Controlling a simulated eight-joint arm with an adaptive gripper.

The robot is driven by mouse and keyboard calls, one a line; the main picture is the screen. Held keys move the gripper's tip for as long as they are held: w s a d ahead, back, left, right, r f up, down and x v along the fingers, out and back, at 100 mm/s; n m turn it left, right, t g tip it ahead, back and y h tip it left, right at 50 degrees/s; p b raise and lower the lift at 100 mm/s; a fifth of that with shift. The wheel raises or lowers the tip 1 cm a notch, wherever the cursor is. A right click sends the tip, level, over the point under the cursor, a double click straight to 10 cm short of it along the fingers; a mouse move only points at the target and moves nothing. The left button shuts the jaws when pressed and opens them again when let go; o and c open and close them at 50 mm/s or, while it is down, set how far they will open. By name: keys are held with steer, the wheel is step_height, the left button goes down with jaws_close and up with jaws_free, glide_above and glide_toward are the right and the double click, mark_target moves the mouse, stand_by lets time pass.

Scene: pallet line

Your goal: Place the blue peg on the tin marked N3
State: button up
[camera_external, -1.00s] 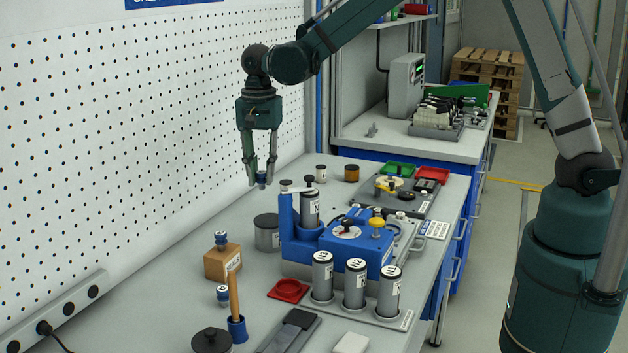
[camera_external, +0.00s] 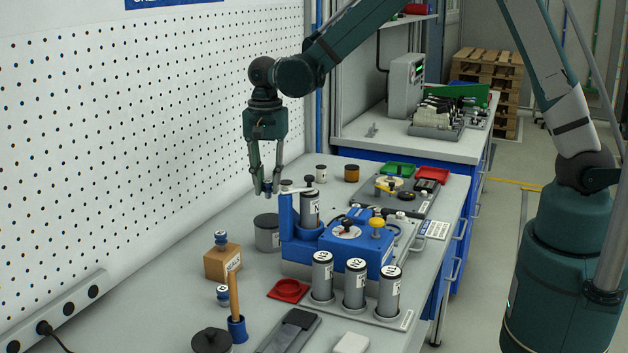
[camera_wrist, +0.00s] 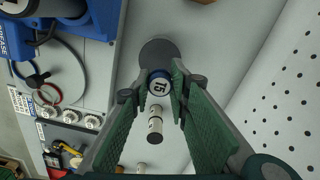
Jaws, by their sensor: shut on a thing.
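My gripper (camera_external: 267,189) is shut on the blue peg (camera_external: 267,187), above the table's back left. A tin with a label starting with N (camera_external: 310,208) stands in the blue fixture. Three labelled grey tins (camera_external: 322,275) (camera_external: 354,283) (camera_external: 388,291) stand in a front row.
The blue fixture (camera_external: 345,245) stands close right of my gripper. A cardboard block (camera_external: 222,263) with a blue-and-white peg on top, another such peg (camera_external: 223,294) and a blue holder with a wooden handle (camera_external: 237,328) stand front left. A pegboard wall (camera_external: 120,130) bounds the left.

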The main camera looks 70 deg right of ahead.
mark_target(268, 197)
steer(key=shift+f, duration=1.25)
steer(key=shift+f, duration=0.1)
steer(key=shift+f, duration=1.75)
steer(key=shift+f, duration=0.25)
steer(key=o, duration=0.9)
steer(key=shift+r, duration=0.1)
steer(key=shift+r, duration=0.1)
step_height(268, 197, up, 12)
steer(key=shift+r, duration=0.1)
